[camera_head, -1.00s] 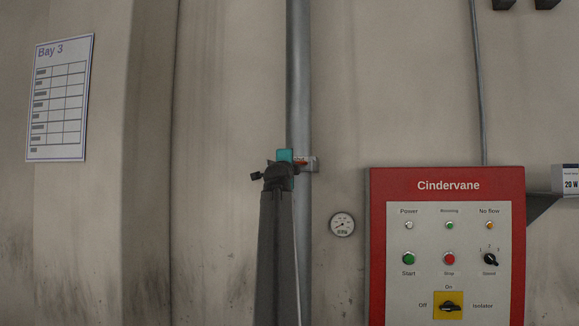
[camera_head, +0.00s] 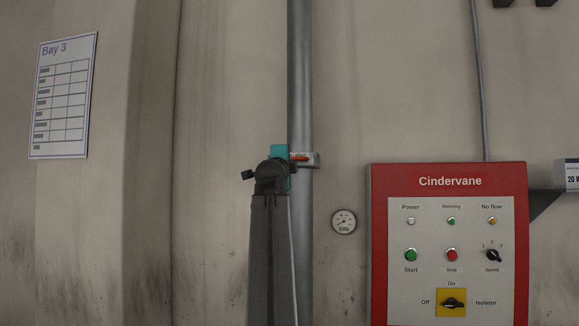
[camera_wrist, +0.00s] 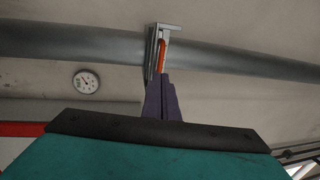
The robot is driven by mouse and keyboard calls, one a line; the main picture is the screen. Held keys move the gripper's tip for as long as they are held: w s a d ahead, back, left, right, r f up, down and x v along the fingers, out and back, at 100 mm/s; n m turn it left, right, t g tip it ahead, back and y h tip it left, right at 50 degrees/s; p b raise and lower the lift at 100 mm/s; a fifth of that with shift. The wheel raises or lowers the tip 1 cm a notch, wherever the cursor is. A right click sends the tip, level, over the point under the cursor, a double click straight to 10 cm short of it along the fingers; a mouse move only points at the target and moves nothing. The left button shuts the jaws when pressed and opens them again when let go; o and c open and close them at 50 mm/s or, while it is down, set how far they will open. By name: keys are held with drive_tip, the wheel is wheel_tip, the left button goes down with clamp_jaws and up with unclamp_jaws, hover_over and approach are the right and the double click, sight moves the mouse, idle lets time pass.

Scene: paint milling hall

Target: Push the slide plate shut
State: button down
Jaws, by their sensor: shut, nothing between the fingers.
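A slide plate (camera_head: 312,160), a small grey metal piece with an orange strip, sits across the grey vertical pipe (camera_head: 300,80) and juts out on its right side. In the wrist view the grey slide plate (camera_wrist: 172,27) and its orange strip (camera_wrist: 162,52) stand out from the pipe. My gripper (camera_wrist: 163,76) shows there as purple fingers, shut and empty, with the tips at the near end of the orange strip. I cannot tell whether they touch. In the head view, my arm and the teal gripper body hide part of the pipe and the plate's left side.
A red Cindervane control panel (camera_head: 450,173) stands at the right. A round gauge (camera_head: 343,222) is on the wall between the pipe and the panel. A Bay 3 chart (camera_head: 63,95) hangs at the left.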

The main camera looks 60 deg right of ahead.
drive_tip(key=shift+b+v, duration=0.4)
drive_tip(key=shift+v, duration=1.75)
drive_tip(key=shift+w+f, duration=0.1)
